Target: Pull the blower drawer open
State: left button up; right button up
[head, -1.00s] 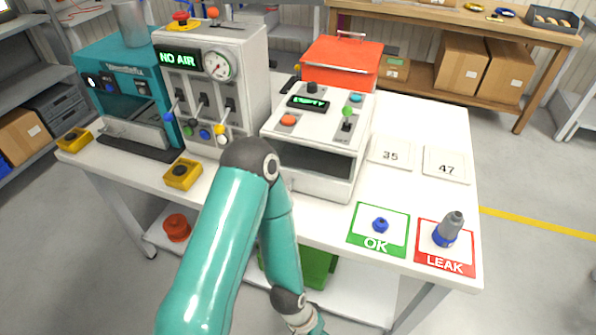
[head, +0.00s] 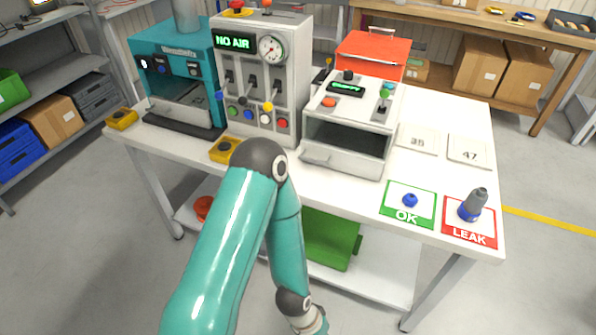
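A white machine (head: 395,122) with a small green display, a red button and a dark front opening stands on the table; it appears to be the blower. Its low drawer front (head: 352,164) has a handle (head: 317,158) at the left, partly behind my arm's elbow in the earlier frame but clear now. The drawer looks flush with the machine's front. One teal arm of mine, apparently the left, rises from the bottom and bends down in front of the table. Its wrist end is at the bottom edge, and no gripper fingers show. My other arm is out of view.
The white table (head: 465,115) also holds a grey "NO AIR" panel (head: 290,75), a teal machine (head: 150,52), an orange box (head: 372,55), number plates, and OK (head: 407,217) and LEAK (head: 468,236) mats with small parts. A green bin (head: 332,240) is below.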

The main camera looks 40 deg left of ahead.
aim_at(352, 128)
jog(key=u, duration=0.15)
jog(key=i, duration=0.25)
jog(key=u, duration=0.85)
jog(key=k, duration=0.9)
jog(key=u, duration=0.15)
jog(key=i, duration=0.9)
